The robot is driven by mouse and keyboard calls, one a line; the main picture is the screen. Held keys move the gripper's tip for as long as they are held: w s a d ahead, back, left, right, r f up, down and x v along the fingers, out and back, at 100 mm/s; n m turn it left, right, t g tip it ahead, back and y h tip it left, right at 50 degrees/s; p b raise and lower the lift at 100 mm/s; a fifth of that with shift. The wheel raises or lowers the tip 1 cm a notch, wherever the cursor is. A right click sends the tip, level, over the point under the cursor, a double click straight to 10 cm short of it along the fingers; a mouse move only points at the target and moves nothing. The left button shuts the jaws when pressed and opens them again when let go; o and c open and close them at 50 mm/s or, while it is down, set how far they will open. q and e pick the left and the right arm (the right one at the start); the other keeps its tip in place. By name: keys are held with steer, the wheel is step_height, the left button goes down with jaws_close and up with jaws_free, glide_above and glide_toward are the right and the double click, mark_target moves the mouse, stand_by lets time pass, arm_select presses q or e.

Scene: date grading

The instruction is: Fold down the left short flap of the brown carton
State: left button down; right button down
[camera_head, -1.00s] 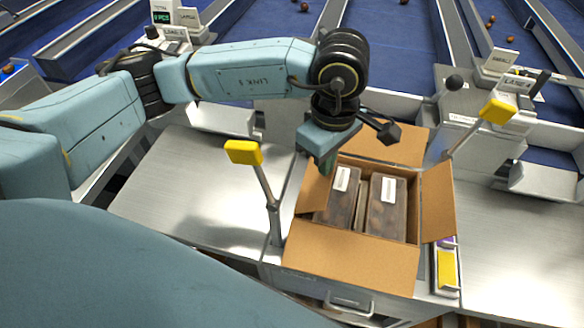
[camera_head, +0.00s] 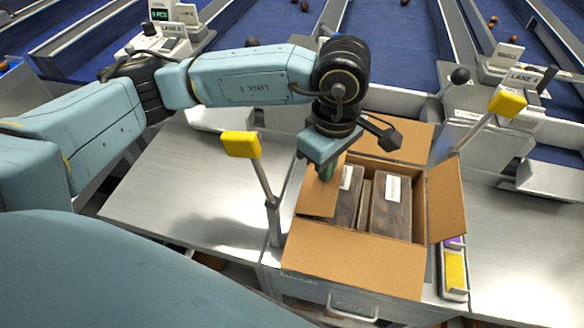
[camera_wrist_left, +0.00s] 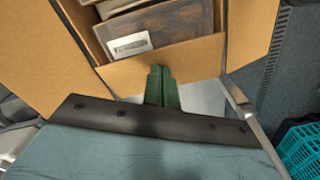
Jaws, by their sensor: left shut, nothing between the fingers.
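The open brown carton (camera_head: 352,262) holds date packs (camera_head: 391,207) with white labels. Its left short flap (camera_head: 318,199) leans inward over the left edge of the packs, partly covering them. My left gripper (camera_head: 327,172) is shut and empty, pointing down at the flap's far end. In the left wrist view its green fingertips (camera_wrist_left: 162,88) are together against or very near a brown cardboard panel (camera_wrist_left: 185,60); I cannot tell if they touch. The right short flap (camera_head: 446,200), far flap (camera_head: 398,138) and near flap stand open outward. My right gripper is not in view.
Yellow-headed posts stand left (camera_head: 241,145) and right (camera_head: 508,104) of the carton. A holder with a yellow block (camera_head: 454,272) sits beside its right side. The steel table (camera_head: 170,190) is clear at left. A teal basket (camera_wrist_left: 303,148) shows in the left wrist view.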

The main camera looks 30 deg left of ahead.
arm_select(q)
steer(key=shift+f+b, duration=0.35)
steer(key=shift+f, duration=0.15)
steer(key=shift+r, duration=0.35)
step_height(320, 180, up, 10)
steer(key=p, duration=0.5)
steer(key=shift+r, duration=0.2)
